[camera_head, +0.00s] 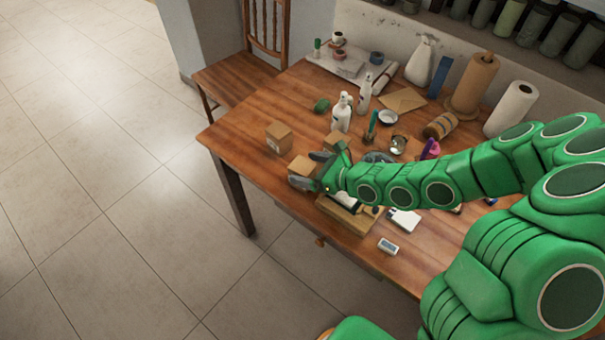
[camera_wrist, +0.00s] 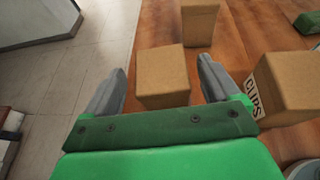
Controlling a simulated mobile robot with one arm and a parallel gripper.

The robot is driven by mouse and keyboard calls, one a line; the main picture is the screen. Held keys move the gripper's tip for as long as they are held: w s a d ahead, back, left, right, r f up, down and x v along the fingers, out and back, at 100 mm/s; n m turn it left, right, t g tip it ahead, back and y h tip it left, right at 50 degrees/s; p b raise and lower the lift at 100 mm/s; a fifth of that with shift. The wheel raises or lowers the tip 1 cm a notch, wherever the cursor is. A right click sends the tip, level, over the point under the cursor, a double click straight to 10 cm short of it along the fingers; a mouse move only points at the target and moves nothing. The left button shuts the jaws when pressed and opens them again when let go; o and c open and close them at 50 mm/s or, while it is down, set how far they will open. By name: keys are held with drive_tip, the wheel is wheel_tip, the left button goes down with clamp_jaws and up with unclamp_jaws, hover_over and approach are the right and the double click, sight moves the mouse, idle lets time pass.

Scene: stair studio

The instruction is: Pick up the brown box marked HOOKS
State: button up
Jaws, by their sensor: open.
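Three brown boxes stand on the table, and I cannot read the word HOOKS on any of them. One brown box (camera_head: 304,167) lies between the fingers of my gripper (camera_head: 306,170); no marking shows on it in the wrist view (camera_wrist: 162,78). My gripper (camera_wrist: 162,67) is open, with a finger on each side of this box and visible gaps. A second box (camera_head: 279,136) stands farther out, with a small pale label too small to read; it also shows in the wrist view (camera_wrist: 199,23). The third box (camera_wrist: 290,82) reads CLIPS and is partly hidden behind my gripper in the head view (camera_head: 335,141).
White bottles (camera_head: 342,112), a green oval item (camera_head: 321,105) and a jar lying on its side (camera_head: 441,125) are beyond the boxes. A wooden tray (camera_head: 349,217) is below my gripper. The table's (camera_head: 232,135) front edge is close; a chair (camera_head: 240,77) stands at its far end.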

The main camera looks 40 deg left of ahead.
sight(298, 166)
drive_tip(key=shift+x, duration=2.1)
drive_tip(key=shift+w, duration=0.1)
drive_tip(key=c, duration=1.1)
